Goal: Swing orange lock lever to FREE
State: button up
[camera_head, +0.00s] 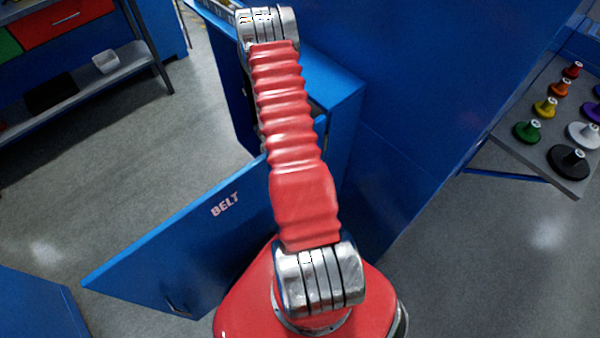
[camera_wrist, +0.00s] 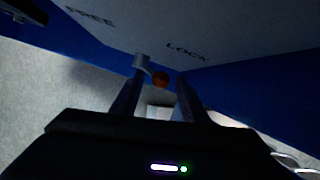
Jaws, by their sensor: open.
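In the wrist view, my gripper (camera_wrist: 157,98) is open, its two dark fingers pointing at a pale panel. A small round orange-red end, likely of the orange lock lever (camera_wrist: 160,78), shows between or just beyond the fingertips. A grey metal piece (camera_wrist: 141,62) sits just left of it. Whether the fingers touch the lever cannot be told. The panel carries the words FREE (camera_wrist: 90,16) at left and LOCK (camera_wrist: 187,53) near the lever. The lever is on the LOCK side. In the head view my arm hides the lever and gripper.
In the head view, a blue door marked BELT (camera_head: 180,235) stands open from a blue cabinet (camera_head: 430,110). A shelf at right (camera_head: 530,130) holds several coloured pulleys. A grey shelf (camera_head: 90,85) with a white bin (camera_head: 105,61) is at upper left. Grey floor is clear at left.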

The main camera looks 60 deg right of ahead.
jog(key=shift+c, duration=0.2)
grip_shut()
jog(key=shift+a, duration=0.2)
jog(key=shift+d, duration=0.15)
